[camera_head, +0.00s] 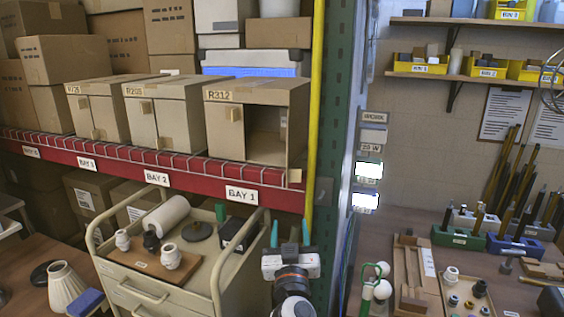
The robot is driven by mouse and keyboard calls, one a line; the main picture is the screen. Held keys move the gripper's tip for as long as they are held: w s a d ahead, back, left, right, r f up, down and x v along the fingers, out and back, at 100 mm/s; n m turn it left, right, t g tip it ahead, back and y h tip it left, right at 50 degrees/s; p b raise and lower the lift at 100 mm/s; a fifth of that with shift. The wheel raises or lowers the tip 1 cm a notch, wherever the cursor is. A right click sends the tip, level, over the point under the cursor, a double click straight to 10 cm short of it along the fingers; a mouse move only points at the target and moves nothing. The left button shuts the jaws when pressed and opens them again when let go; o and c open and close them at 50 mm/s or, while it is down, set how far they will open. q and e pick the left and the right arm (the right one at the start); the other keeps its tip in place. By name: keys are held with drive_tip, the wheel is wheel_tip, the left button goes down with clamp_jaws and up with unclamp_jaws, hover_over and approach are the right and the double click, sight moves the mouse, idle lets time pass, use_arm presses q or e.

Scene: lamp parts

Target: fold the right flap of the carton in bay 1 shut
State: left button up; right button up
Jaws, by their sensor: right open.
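The carton (258,90) labelled R312 stands on the red-edged shelf above the BAY 1 label (242,195). Its left flap (226,128) covers the left part of the front and has a small tan tab. The right part of the front is open onto a dark inside. The right flap (297,135) seems swung out at the carton's right edge, seen nearly edge-on. My right gripper (290,233) is open and empty, its teal fingertips pointing up, below the shelf edge and apart from the carton. My left gripper is not in view.
Two similar cartons (156,112) with closed fronts stand to the left. A yellow post (317,100) and green upright (338,120) stand close on the right. A cart (150,290) with lamp parts is below left. A workbench with parts is at right.

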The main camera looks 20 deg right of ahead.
drive_tip(key=m+t+h, duration=0.1)
drive_tip(key=h, duration=0.1)
approach(295, 174)
drive_tip(key=p+x, duration=0.5)
drive_tip(key=x, duration=0.5)
drive_tip(key=shift+w+r, duration=0.1)
drive_tip(key=shift+w, duration=0.2)
drive_tip(key=shift+w+d+r, duration=0.15)
drive_tip(key=shift+w+d, duration=0.05)
drive_tip(key=shift+w, duration=0.35)
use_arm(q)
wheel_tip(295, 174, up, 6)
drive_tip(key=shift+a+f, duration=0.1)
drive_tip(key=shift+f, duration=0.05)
use_arm(e)
drive_tip(key=shift+w, duration=0.1)
drive_tip(key=shift+c, duration=0.3)
